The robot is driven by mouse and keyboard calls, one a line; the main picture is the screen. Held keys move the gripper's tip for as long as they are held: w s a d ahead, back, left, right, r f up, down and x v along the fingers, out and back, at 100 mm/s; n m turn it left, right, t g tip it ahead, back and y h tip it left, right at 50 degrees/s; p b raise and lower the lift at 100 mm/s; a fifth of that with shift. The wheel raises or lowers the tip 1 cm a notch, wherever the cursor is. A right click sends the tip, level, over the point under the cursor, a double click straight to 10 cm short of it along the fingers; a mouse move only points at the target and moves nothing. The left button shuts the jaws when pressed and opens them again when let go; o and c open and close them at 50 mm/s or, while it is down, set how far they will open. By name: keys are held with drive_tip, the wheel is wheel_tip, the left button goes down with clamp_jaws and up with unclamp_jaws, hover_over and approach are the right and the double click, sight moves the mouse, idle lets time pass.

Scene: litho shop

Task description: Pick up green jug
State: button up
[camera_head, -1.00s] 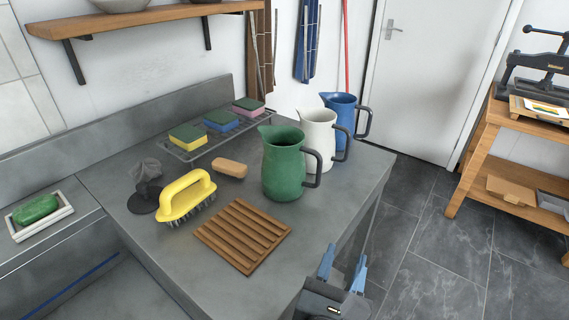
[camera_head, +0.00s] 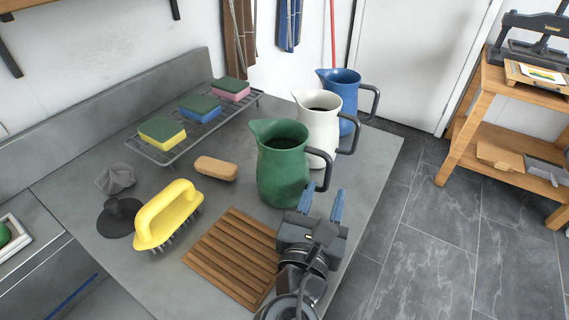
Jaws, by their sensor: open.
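The green jug (camera_head: 283,165) stands upright on the grey counter, its spout to the left and its dark handle to the right. My gripper (camera_head: 322,203) is open and empty, with its blue fingers pointing away from the camera. In the picture it is just right of and below the green jug, under the jug's handle. A gap shows between the fingers, and I cannot tell how far the fingers are from the handle in depth.
A white jug (camera_head: 318,122) and a blue jug (camera_head: 341,96) stand behind the green jug. A wooden slatted rack (camera_head: 232,257), yellow brush (camera_head: 168,215), tan bar (camera_head: 216,168) and wire rack with sponges (camera_head: 161,157) share the counter (camera_head: 372,170). Its right edge is near my gripper.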

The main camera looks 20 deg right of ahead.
sight(325, 185)
drive_tip(key=x, duration=0.4)
drive_tip(key=shift+w+r+p, duration=0.3)
drive_tip(key=shift+r+p, duration=0.05)
drive_tip(key=shift+r, duration=0.05)
drive_tip(key=shift+w+d, duration=0.2)
drive_tip(key=shift+w, duration=0.05)
clamp_jaws()
